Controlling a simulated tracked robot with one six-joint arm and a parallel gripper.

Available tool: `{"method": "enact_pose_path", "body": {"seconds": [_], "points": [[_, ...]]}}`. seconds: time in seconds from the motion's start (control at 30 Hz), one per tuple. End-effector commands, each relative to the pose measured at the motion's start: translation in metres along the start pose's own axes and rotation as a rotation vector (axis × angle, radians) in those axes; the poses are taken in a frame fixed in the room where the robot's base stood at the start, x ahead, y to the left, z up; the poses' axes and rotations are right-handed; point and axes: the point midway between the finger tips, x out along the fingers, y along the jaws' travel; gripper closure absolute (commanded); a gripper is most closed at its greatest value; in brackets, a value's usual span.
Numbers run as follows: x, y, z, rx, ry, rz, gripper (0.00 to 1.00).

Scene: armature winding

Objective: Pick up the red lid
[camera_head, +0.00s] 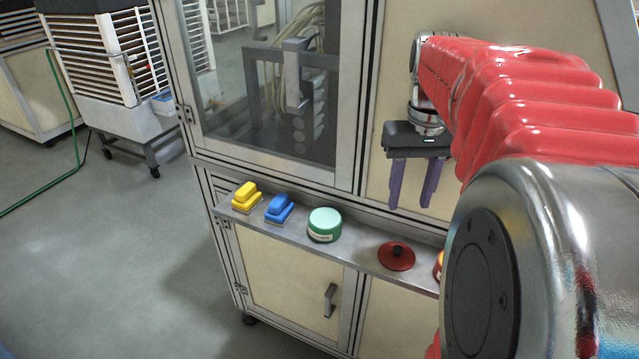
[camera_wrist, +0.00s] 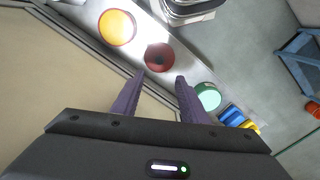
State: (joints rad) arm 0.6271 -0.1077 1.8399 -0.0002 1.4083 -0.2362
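The red lid (camera_head: 396,256) is a flat disc with a dark knob, lying on the narrow metal shelf (camera_head: 360,256) of the cabinet. It also shows in the wrist view (camera_wrist: 160,58), beyond the fingertips. My gripper (camera_head: 412,206) hangs above the shelf, its two purple fingers pointing down, apart and with nothing between them. In the wrist view the open fingers (camera_wrist: 160,76) stand on either side of the lid's direction, with the lid clear of them. The lid is fully visible and untouched.
A green-lidded round container (camera_head: 324,225), a blue block-shaped item (camera_head: 279,210) and a yellow one (camera_head: 246,198) stand left of the lid. A red container with orange contents (camera_head: 438,265) is right of it, mostly hidden by my arm. The cabinet front rises behind the shelf.

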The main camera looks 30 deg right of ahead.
Motion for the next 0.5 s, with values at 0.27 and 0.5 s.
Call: {"method": "enact_pose_path", "body": {"seconds": [0.27,0.5], "points": [[0.000,0.001,0.000,0.002,-0.002,0.000,0.60],[0.014,0.001,0.000,0.001,-0.004,-0.001,0.60]]}}
